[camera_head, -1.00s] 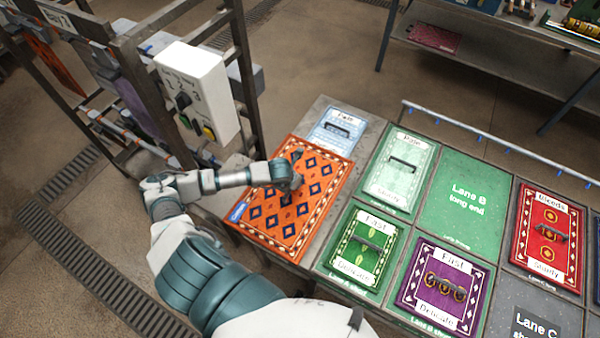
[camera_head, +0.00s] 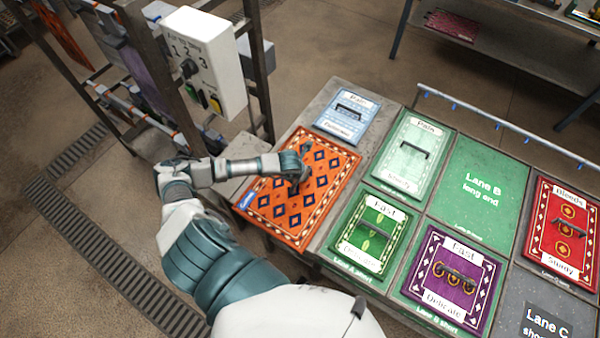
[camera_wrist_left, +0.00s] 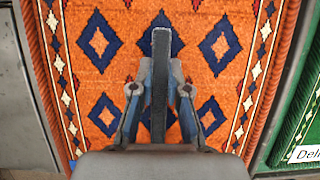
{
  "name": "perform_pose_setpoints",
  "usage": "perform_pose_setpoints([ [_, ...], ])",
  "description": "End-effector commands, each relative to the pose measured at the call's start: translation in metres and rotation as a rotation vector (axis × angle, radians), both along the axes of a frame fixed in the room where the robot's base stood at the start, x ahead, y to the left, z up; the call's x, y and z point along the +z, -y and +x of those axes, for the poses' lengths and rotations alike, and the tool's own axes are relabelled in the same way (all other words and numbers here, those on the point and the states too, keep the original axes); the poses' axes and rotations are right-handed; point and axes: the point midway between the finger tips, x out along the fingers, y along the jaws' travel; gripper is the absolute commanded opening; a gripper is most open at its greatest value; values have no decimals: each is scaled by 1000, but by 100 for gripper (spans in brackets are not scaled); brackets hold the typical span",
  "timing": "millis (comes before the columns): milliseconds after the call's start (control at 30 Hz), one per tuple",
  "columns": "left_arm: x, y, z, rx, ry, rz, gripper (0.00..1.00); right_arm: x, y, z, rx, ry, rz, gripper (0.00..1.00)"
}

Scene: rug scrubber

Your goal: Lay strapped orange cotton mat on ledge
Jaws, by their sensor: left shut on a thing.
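The orange mat (camera_head: 325,193) has dark blue diamonds, a pale patterned border and a blue label at its left corner. It lies flat over the near-left end of the grey ledge (camera_head: 315,103), beside the green mats. Its left part reaches the ledge's edge; I cannot tell if it rests fully or hovers slightly. My left gripper (camera_head: 294,180) is over the mat's middle, shut on its dark strap (camera_wrist_left: 160,85). In the left wrist view the fingers (camera_wrist_left: 160,103) sit on both sides of the strap, with the mat (camera_wrist_left: 215,85) beneath. My right gripper is not in view.
A blue mat (camera_head: 335,125) lies just behind the orange one. A pale green mat (camera_head: 397,172), a dark green mat (camera_head: 350,232) and a purple mat (camera_head: 437,255) lie to its right. A white switch box (camera_head: 228,85) on a metal frame stands at the left. The lane B panel (camera_head: 475,215) is bare.

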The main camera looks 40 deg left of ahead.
Motion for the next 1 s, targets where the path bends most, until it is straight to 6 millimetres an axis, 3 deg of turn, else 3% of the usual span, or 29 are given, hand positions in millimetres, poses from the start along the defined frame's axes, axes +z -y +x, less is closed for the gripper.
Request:
perform_pose_setpoints([
  [267, -1, -6, 1, 2, 1, -4, 0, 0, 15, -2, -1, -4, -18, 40],
  [533, -6, -5, 1, 1, 1, -3, 0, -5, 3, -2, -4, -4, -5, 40],
  [567, -5, -5, 1, 0, 1, -4, 22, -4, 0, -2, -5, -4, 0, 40],
  [667, -4, -3, 1, 1, 1, -2, 44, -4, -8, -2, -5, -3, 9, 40],
  [1000, -5, -3, -2, 1, -2, -2, 44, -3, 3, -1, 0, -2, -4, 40],
])
